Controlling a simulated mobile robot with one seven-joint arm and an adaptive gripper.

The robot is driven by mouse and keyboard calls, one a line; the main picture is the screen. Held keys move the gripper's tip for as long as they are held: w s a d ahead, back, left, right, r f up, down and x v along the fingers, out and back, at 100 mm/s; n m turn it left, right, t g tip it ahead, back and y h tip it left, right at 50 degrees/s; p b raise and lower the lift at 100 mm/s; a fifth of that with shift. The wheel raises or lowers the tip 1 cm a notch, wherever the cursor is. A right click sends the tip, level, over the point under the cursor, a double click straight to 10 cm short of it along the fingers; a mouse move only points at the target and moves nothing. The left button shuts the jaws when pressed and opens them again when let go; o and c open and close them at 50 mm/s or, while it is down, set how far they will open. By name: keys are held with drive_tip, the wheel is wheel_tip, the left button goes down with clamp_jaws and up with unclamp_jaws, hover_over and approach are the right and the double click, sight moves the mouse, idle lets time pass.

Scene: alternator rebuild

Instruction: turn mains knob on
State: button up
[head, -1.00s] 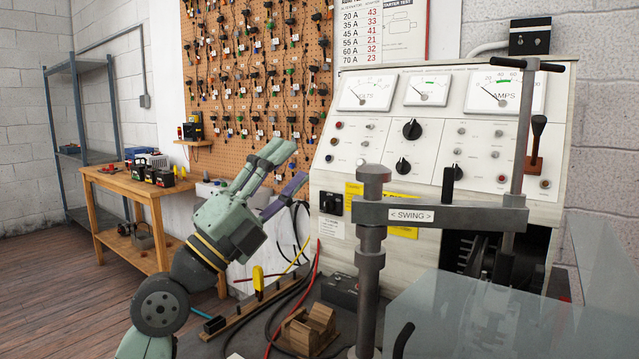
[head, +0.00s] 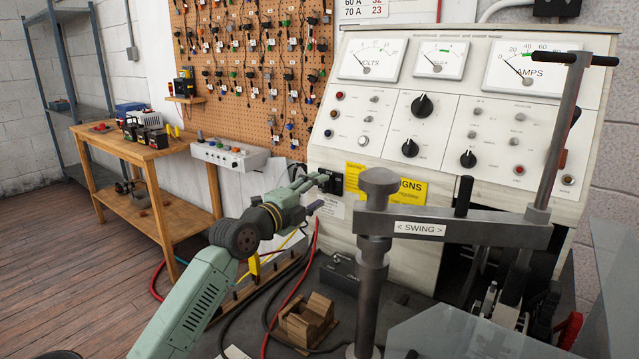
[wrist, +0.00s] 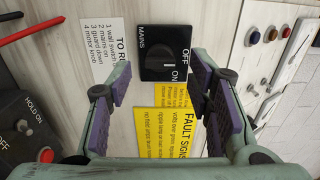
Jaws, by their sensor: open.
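The mains knob (wrist: 158,61) is a black knob on a black square plate marked MAINS, OFF and ON in the wrist view. A short pale mark shows on it, but I cannot tell surely which position it points to. In the head view the mains switch (head: 330,180) is at the lower left of the white test bench front, partly behind my gripper. My gripper (wrist: 150,84) is open, with purple-padded fingers to the left and right of the plate's lower part. It also shows in the head view (head: 318,192), facing the switch. Nothing is between the fingers; contact with the knob is not visible.
A yellow fault-signs label (wrist: 180,120) is below the plate, and a white instruction label (wrist: 115,50) is left of it. A grey swing arm on a post (head: 372,250) stands right of my gripper. A white control box (head: 229,154) is at left.

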drive_tip(key=shift+x, duration=1.05)
clamp_jaws()
